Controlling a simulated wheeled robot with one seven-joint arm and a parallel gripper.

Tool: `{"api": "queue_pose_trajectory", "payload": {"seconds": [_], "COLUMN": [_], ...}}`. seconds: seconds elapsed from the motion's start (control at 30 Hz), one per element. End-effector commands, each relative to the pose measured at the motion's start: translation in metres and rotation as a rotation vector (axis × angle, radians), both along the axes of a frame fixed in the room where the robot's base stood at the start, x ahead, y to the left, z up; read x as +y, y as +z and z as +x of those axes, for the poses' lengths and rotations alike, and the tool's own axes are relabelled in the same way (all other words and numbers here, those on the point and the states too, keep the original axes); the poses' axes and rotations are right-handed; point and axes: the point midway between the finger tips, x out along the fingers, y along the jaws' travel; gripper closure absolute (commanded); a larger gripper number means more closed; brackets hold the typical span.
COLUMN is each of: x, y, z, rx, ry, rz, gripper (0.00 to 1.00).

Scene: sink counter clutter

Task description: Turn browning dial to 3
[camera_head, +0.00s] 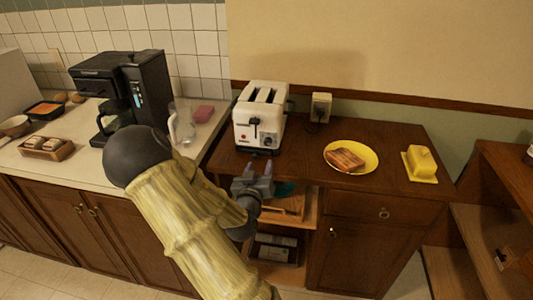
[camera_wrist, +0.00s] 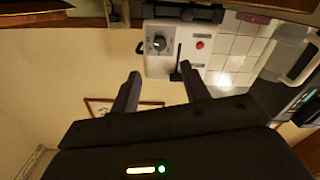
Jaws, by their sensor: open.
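A white two-slot toaster (camera_head: 245,112) stands on the wooden counter, with empty-looking slots on top. Its front carries a dark dial (camera_head: 270,140), a black lever and a small red button (camera_head: 243,137). In the wrist view, the toaster front (camera_wrist: 157,66) is at the top, turned about. The round dial (camera_wrist: 158,43) shows there with a light pointer mark, too small to read its setting. My gripper (camera_head: 258,167) is open and empty, in front of and below the toaster front. In the wrist view, its fingers (camera_wrist: 160,72) are spread and apart from the dial.
A yellow plate (camera_head: 332,163) with toast and a yellow butter dish (camera_head: 421,165) stand to the toaster's right. A wall outlet (camera_head: 321,107) is behind. A coffee maker (camera_head: 150,90) and a glass jug (camera_head: 182,125) stand left. An open shelf (camera_head: 290,225) lies below the counter edge.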

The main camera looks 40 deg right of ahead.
Motion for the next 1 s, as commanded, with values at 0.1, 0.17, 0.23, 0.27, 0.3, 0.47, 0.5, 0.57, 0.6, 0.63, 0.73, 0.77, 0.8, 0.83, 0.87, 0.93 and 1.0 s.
{"api": "queue_pose_trajectory", "payload": {"seconds": [0.1, 0.17, 0.23, 0.27, 0.3, 0.47, 0.5, 0.57, 0.6, 0.63, 0.73, 0.77, 0.8, 0.83, 0.87, 0.93, 1.0], "x": [-0.014, -0.023, -0.032, -0.036, -0.041, -0.063, -0.068, -0.075, -0.079, -0.081, -0.087, -0.088, -0.089, -0.089, -0.089, -0.089, -0.089], "y": [0.002, 0.002, 0.002, 0.002, 0.002, 0.002, 0.002, 0.002, 0.001, 0.001, 0.001, 0.000, 0.000, 0.000, 0.000, 0.000, 0.000], "z": [0.011, 0.018, 0.027, 0.030, 0.034, 0.053, 0.057, 0.063, 0.067, 0.069, 0.074, 0.075, 0.075, 0.076, 0.076, 0.076, 0.076], "rx": [0.000, 0.000, 0.001, 0.000, 0.000, -0.001, 0.000, -0.001, -0.001, -0.001, 0.001, 0.001, 0.001, 0.001, 0.001, 0.001, 0.001], "ry": [-0.001, -0.002, -0.001, -0.001, -0.002, 0.000, -0.001, 0.000, -0.001, -0.001, 0.000, 0.000, 0.000, 0.000, 0.001, 0.001, 0.000], "rz": [-0.002, -0.001, -0.002, -0.002, -0.002, -0.002, -0.002, -0.002, -0.001, -0.001, -0.001, -0.001, 0.000, 0.000, 0.001, 0.001, 0.001], "gripper": [0.54, 0.54, 0.54, 0.54, 0.54, 0.54, 0.54, 0.54, 0.54, 0.54, 0.54, 0.54, 0.54, 0.54, 0.54, 0.54, 0.54]}}
